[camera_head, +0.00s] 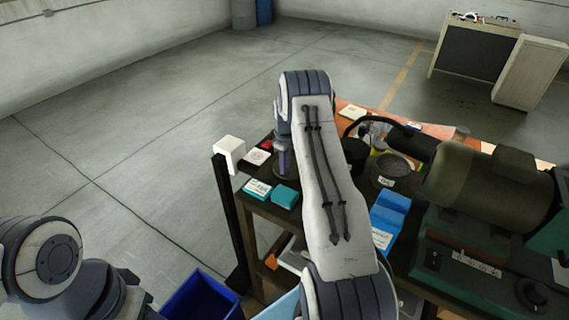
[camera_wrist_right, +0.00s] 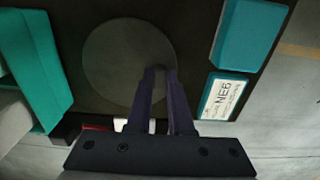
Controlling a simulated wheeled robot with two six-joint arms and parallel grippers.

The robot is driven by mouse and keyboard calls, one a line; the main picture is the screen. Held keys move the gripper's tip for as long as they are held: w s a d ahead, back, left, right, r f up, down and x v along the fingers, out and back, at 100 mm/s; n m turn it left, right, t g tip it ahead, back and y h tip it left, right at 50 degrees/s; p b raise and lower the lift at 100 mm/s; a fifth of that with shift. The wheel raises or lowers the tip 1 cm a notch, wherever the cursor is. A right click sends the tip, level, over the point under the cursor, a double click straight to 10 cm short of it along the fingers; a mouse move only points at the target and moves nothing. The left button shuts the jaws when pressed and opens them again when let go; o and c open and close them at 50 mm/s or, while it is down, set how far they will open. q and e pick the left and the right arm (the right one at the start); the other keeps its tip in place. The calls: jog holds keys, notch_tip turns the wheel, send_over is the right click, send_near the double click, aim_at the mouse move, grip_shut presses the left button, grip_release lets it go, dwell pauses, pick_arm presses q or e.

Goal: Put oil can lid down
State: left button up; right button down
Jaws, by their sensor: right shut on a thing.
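A dark, flat, round lid (camera_wrist_right: 112,62) shows in the right wrist view, just beyond my fingers. My right gripper (camera_wrist_right: 160,72) is shut on it near its middle, fingers pointing down. In the head view my right gripper (camera_head: 284,168) is partly hidden by my arm, over the table's left part. I cannot tell whether the lid touches the tabletop. A dark round can (camera_head: 391,170) with a pale label stands right of my arm; I cannot tell if it is the oil can. My left arm shows at the lower left, but its gripper is out of view.
Teal boxes (camera_head: 285,195) lie near the table's front left edge, close to the lid; one labelled box (camera_wrist_right: 222,98) shows in the wrist view. A blue box (camera_head: 390,212) and a green machine (camera_head: 490,190) stand to the right. A blue bin (camera_head: 200,298) is on the floor.

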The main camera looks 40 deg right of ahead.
jog(key=shift+f, duration=0.2)
jog(key=c, duration=0.8)
grip_release()
